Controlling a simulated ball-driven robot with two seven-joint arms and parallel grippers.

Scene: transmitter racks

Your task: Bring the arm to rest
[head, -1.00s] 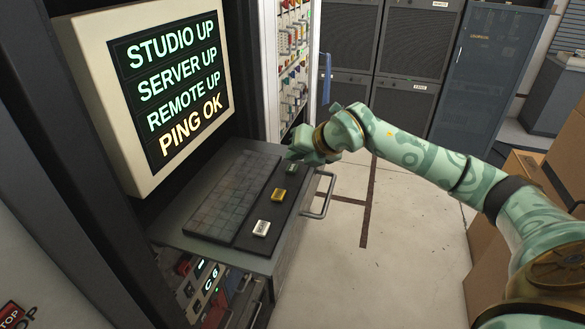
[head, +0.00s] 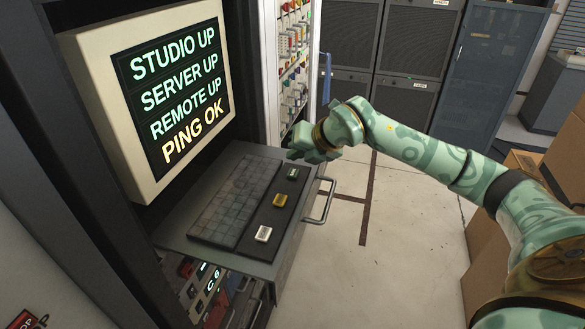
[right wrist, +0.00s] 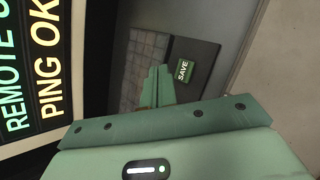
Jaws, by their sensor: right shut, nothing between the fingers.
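My right arm (head: 420,152) comes in from the right in the head view. My right gripper (head: 298,151) is above the far end of the keyboard drawer (head: 215,240), near the green button (head: 292,174). In the right wrist view, its fingers (right wrist: 155,82) are together and empty, beside the green SAVE button (right wrist: 185,70) and apart from it in the picture. The height above the drawer is hard to tell. The monitor (head: 72,52) reads STUDIO UP, SERVER UP, REMOTE UP and PING OK. My left gripper is not in view.
A yellow button (head: 280,200) and a white button (head: 263,234) sit beside the keyboard (head: 235,196). A metal handle (head: 328,203) sticks out from the drawer front. Cardboard boxes (head: 482,245) stand under my arm at right. Open floor (head: 390,250) lies between.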

